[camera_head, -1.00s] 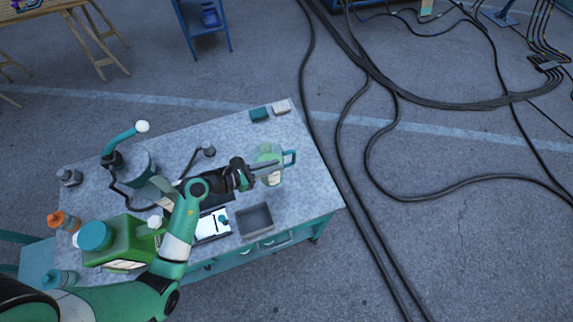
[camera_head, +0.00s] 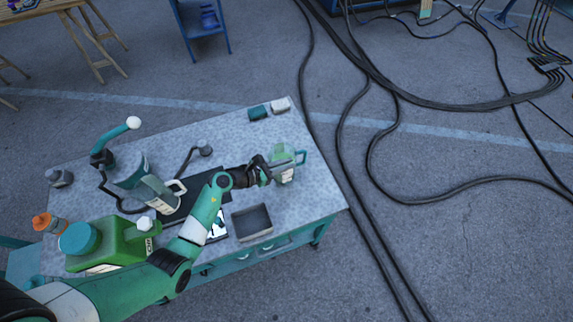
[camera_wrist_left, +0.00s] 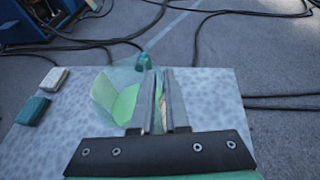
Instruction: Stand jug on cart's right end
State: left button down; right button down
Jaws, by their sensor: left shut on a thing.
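A see-through green jug (camera_head: 283,167) with a teal handle is at the right end of the cart (camera_head: 319,187). My left gripper (camera_head: 267,171) comes at it from the left and is shut on its side wall. In the left wrist view the jug (camera_wrist_left: 116,97) lies mostly left of the two close fingers (camera_wrist_left: 160,100), with a strip of it between them. The jug looks roughly upright. Whether its base touches the cart top is hidden. My right gripper is out of view.
A grey open bin (camera_head: 252,222) sits at the cart's front edge. A teal block (camera_head: 258,112) and a white block (camera_head: 280,105) lie at the back right corner. A grey pitcher (camera_head: 160,194), green canister (camera_head: 105,243) and orange bottle (camera_head: 46,222) crowd the left.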

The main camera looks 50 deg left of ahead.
pick_arm(q)
jog(key=shift+r, duration=0.1)
jog(key=c, duration=0.9)
grip_release()
jog(key=shift+s+a+r, duration=0.1)
jog(key=shift+s, duration=0.15)
jog(key=p+v, duration=0.2)
jog(key=v, duration=0.9)
jog(key=shift+s+p, duration=0.25)
jog(key=shift+p, duration=0.1)
